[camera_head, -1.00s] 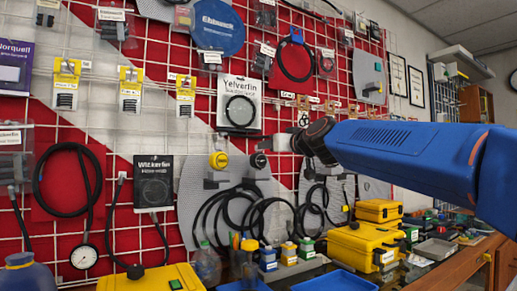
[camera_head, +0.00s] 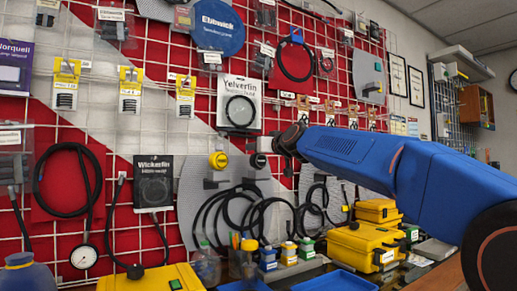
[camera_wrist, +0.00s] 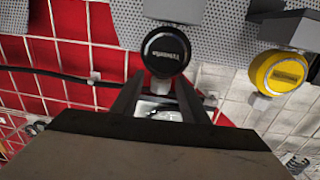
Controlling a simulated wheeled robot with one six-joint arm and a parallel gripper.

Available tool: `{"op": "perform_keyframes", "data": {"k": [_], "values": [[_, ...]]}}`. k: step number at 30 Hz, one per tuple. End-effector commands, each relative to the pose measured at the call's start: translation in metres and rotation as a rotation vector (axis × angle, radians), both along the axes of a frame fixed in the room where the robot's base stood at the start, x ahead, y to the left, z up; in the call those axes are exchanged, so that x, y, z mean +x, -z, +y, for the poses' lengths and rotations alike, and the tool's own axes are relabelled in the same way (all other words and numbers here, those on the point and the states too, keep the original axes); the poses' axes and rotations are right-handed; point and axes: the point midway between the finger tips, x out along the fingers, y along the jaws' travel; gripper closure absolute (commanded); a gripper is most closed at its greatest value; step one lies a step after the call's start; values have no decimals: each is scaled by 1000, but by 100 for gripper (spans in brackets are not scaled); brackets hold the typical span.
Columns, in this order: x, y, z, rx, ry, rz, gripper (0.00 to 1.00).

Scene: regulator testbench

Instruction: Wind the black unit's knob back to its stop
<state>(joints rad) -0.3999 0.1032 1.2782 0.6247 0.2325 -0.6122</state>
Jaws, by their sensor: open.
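The black unit's round knob (camera_wrist: 166,50) has a white label on its face and sits below a grey body (camera_wrist: 174,10) in the wrist view. In the head view the black unit (camera_head: 258,161) is on the wall grid, just right of a yellow-knobbed unit (camera_head: 218,160). My gripper (camera_wrist: 159,82) is open, its two dark fingers pointing at the knob, with the tips at the knob's lower edge in the wrist view. I cannot tell whether they touch it. Nothing is held between them. In the head view my gripper (camera_head: 268,145) is close to the black unit.
The yellow knob (camera_wrist: 280,73) is close beside the black one in the wrist view. A black hose (camera_wrist: 60,76) runs along the grid at left there. Hanging black cables (camera_head: 235,210) are below the units in the head view, and yellow cases (camera_head: 365,245) stand at lower right.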

Motion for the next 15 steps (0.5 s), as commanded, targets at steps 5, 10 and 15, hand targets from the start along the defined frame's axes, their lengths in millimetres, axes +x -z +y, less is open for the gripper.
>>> {"op": "perform_keyframes", "data": {"k": [5,10,15], "values": [[0,0,0,0,0,0,76],[0,0,0,0,0,0,100],[0,0,0,1,-3,3,100]]}}
